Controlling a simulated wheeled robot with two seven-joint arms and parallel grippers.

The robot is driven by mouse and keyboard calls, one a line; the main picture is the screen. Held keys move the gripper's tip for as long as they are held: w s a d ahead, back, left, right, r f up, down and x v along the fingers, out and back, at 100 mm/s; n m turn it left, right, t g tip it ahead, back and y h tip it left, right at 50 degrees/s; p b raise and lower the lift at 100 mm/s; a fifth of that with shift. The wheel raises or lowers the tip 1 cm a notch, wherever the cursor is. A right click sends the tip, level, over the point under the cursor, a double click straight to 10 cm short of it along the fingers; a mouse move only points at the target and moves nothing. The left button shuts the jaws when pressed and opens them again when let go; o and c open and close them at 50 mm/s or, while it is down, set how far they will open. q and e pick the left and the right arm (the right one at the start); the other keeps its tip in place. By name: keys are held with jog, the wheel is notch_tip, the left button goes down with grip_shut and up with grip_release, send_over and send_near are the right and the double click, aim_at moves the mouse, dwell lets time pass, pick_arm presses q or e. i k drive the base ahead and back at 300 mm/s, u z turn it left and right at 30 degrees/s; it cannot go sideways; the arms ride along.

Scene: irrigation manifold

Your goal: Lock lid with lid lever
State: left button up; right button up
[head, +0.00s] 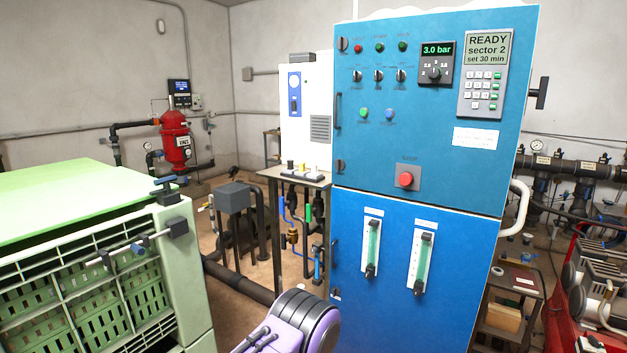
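A large pale green crate (182,265) with slatted sides stands at the left, and its light green lid (75,190) lies flat on top, looking closed. A dark T-shaped handle with a blue bar (165,184) stands at the lid's near right corner; it may be the lid lever. Below it, a horizontal grey rod with dark blocks and a blue piece (138,248) runs along the crate's front. I cannot tell which part locks the lid. A purple and black arm part of mine shows at the bottom centre. Neither gripper is visible.
A tall blue control cabinet (420,180) stands close at centre right, with a white handle (515,208) on its side. A small table with pipes (290,178) stands behind the gap. A red tank (175,140) is at the back wall. Some floor shows between crate and cabinet.

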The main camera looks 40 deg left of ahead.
aim_at(166, 182)
jog(key=i, duration=1.3)
jog(key=u, duration=3.15)
jog(key=i, duration=0.35)
jog(key=z, duration=0.05)
